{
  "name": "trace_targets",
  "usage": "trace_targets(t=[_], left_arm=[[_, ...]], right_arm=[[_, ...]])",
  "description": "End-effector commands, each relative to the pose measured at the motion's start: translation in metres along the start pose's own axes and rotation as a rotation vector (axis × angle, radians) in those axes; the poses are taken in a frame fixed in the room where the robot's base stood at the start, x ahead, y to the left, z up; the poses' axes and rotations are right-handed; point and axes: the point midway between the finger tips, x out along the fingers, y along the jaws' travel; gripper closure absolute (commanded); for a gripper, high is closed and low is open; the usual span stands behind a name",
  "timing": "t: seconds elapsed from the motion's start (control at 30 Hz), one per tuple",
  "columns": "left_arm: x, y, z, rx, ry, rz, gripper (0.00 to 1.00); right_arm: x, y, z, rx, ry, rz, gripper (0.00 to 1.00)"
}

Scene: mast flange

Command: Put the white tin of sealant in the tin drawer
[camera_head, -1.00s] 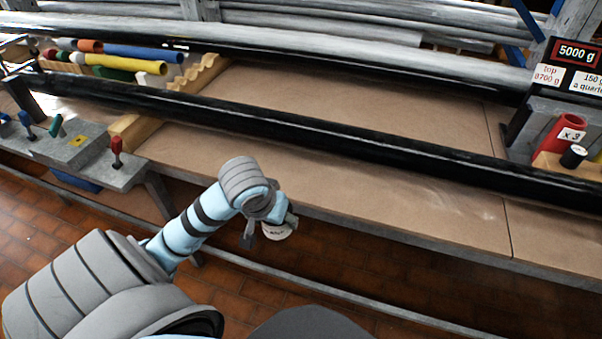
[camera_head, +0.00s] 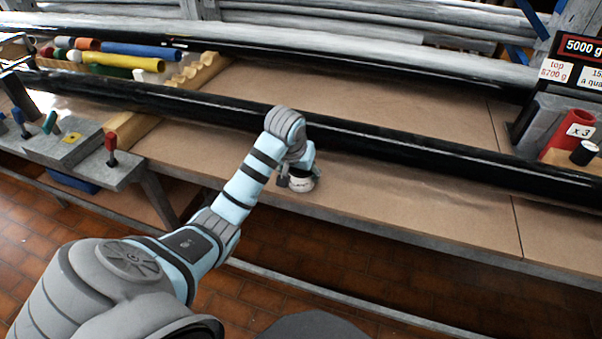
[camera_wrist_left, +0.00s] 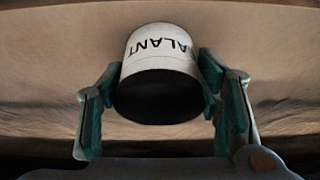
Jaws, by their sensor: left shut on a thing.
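The white tin of sealant (camera_head: 301,184) is in my left gripper (camera_head: 296,181), over the front strip of the brown bench top. In the left wrist view the tin (camera_wrist_left: 160,50) shows black lettering and a dark end facing the camera. The green-padded fingers of my left gripper (camera_wrist_left: 160,98) are shut on both its sides. I cannot tell whether the tin touches the bench. The tin drawer cannot be made out in these views. My right gripper is not in view.
A long black pipe (camera_head: 400,142) runs across the bench (camera_head: 430,210) just behind my left gripper. Coloured rolls (camera_head: 120,62) lie back left. A grey clamp block (camera_head: 75,140) stands left. A red tube (camera_head: 568,135) and weight sign (camera_head: 580,60) stand right. The front bench strip is mostly clear.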

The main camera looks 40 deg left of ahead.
Motion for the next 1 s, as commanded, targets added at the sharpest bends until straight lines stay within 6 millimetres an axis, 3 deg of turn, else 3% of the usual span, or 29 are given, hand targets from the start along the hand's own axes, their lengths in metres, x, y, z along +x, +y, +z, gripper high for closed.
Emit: trace_targets(t=[0.03,0.07,0.2,0.5,0.63,0.83,1.0], left_arm=[[0.002,0.000,0.001,0.000,0.000,0.000,0.79],[0.002,0.000,0.001,0.000,-0.001,0.000,0.40],[0.002,0.000,0.001,-0.001,-0.001,0.000,0.22],[0.000,-0.001,0.001,-0.001,-0.001,-0.001,0.22],[-0.012,-0.001,-0.001,-0.001,0.002,-0.001,0.22],[-0.062,-0.001,-0.002,0.000,0.005,-0.001,0.22],[-0.109,-0.001,-0.004,0.000,-0.001,-0.001,0.22]], right_arm=[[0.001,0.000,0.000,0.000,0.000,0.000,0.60],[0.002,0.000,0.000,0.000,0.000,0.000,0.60],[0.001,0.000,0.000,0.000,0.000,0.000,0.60],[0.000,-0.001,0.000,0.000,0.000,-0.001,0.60],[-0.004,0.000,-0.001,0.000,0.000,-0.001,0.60],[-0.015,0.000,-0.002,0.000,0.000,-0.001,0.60],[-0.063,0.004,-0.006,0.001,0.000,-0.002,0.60]])
